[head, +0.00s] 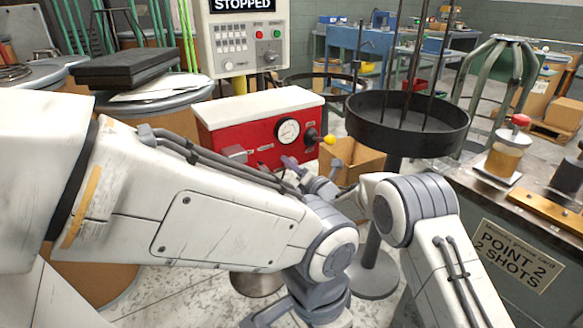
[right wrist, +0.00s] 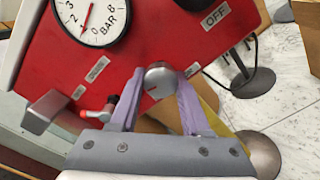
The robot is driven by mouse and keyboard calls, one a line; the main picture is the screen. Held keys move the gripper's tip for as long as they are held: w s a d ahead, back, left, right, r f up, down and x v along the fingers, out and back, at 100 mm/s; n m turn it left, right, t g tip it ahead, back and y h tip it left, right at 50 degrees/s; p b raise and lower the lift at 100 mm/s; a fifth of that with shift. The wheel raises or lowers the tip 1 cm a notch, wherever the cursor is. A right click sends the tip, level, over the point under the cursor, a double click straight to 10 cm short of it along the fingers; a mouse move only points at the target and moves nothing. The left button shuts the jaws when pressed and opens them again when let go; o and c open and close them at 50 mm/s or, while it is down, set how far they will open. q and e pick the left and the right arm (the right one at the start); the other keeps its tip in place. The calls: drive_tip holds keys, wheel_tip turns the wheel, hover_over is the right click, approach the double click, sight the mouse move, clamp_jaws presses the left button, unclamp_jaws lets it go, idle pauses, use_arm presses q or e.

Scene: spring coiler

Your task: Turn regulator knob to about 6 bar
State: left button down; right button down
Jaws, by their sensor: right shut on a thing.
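In the head view the right gripper (head: 291,163) reaches the front of the red box (head: 262,135), and the knob is hidden there. The pressure gauge (right wrist: 97,14) is marked BAR; its needle points near 1, and it also shows in the head view (head: 288,132). My left arm fills the left foreground; its gripper is not visible.
A lever with a yellow ball (head: 330,139) stands out at the box's right. A black round tray (head: 408,122) stands right of it, and a cardboard box (head: 352,158) sits below. A workbench (head: 530,205) is at the right. A control panel (head: 243,38) reads STOPPED.

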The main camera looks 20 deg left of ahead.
drive_tip(key=m+b, duration=0.1)
drive_tip(key=m, duration=0.3)
drive_tip(key=shift+d, duration=0.1)
drive_tip(key=m, duration=1)
drive_tip(key=shift+w+r, duration=0.1)
drive_tip(key=shift+r, duration=0.05)
drive_tip(key=m+p, duration=0.1)
drive_tip(key=m, duration=0.4)
drive_tip(key=shift+m+p, duration=0.35)
drive_tip(key=shift+m, duration=0.05)
drive_tip(key=m+p, duration=0.1)
drive_tip(key=m, duration=0.4)
drive_tip(key=shift+w+d+r+m+p, duration=0.1)
drive_tip(key=shift+d+m+p, duration=0.05)
drive_tip(key=shift+m+p, duration=0.2)
drive_tip(key=m+p, duration=0.1)
drive_tip(key=m, duration=0.4)
drive_tip(key=shift+w+p, duration=0.1)
drive_tip(key=shift+p, duration=0.2)
drive_tip(key=m+p, duration=0.1)
drive_tip(key=m, duration=0.4)
drive_tip(key=shift+d+m, duration=0.1)
drive_tip(key=shift+m, duration=0.25)
drive_tip(key=m+p, duration=0.1)
drive_tip(key=m, duration=0.3)
drive_tip(key=shift+w, duration=0.1)
drive_tip(key=shift+m, duration=0.3)
